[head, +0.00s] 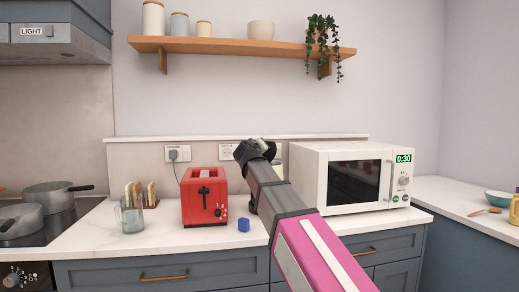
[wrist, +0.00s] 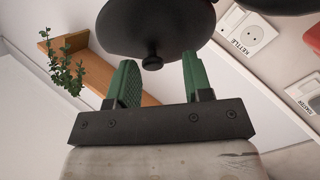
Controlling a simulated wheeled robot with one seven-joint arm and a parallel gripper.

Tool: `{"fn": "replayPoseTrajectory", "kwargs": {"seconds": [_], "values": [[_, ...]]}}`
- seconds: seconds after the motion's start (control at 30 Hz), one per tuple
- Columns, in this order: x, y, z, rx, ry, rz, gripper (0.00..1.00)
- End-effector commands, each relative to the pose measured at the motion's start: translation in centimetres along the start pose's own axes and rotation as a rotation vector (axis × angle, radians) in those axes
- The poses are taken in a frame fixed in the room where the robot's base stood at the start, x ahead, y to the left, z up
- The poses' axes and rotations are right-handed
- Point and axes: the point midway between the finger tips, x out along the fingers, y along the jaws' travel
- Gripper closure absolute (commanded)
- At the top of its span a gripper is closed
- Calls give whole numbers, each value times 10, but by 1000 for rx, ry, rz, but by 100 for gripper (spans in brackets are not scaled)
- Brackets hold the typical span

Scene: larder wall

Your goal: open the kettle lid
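A dark round kettle lid (wrist: 150,25) with a small black knob (wrist: 152,62) fills the top middle of the wrist view. My gripper (wrist: 158,72) shows there with two green fingers spread apart. The knob lies in the gap between the fingertips, and I see space on both sides of it. I cannot tell how deep the knob sits between them. In the head view the end of my arm (head: 256,150) is in front of the back wall, left of the microwave. The kettle cannot be made out there; my arm covers that area.
A red toaster (head: 205,197) and a small blue cube (head: 243,225) stand left of my arm. A white microwave (head: 310,185) stands close on its right. A glass mug (head: 130,215) is further left. A wooden shelf (head: 230,47) with jars and a plant (head: 321,35) hangs above.

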Motion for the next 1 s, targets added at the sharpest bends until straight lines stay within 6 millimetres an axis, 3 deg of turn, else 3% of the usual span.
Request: {"fn": "replayPoseTrajectory", "kwargs": {"seconds": [0.37, 0.8, 1.0], "values": [[-5, 2, -3, -2, 7, 4, 50], [-79, 2, 0, -2, 7, 2, 50], [-102, 2, -1, -2, 6, 3, 50]]}}
